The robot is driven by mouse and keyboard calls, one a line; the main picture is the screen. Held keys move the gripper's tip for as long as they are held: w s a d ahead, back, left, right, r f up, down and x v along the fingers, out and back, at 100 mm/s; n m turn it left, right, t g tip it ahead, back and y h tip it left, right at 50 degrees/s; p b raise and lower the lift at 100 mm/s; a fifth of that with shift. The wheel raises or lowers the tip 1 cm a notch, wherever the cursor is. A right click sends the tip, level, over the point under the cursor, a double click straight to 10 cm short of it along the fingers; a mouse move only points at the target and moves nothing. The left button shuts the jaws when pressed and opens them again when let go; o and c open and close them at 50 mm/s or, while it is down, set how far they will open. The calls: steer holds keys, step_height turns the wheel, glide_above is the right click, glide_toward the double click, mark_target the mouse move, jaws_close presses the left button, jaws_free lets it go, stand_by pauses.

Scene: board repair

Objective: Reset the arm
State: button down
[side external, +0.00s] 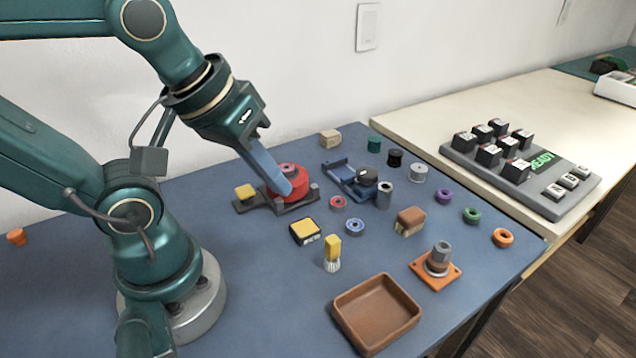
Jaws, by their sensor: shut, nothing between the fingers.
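My arm reaches in from the left. My gripper (285,186) points down and to the right, its blue-grey fingers together with nothing seen between them.
A blue fixture (340,175), several small cylinders and coloured rings lie to the right. A brown tray (347,323) and an orange plate with a post (436,270) stand in front. A keypad (485,170) is on the pale table. The blue mat's front left is mostly clear.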

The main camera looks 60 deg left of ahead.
steer(key=shift+m, duration=0.3)
steer(key=m, duration=0.3)
steer(key=shift+s+f+m, duration=0.15)
steer(key=shift+f+m, duration=0.25)
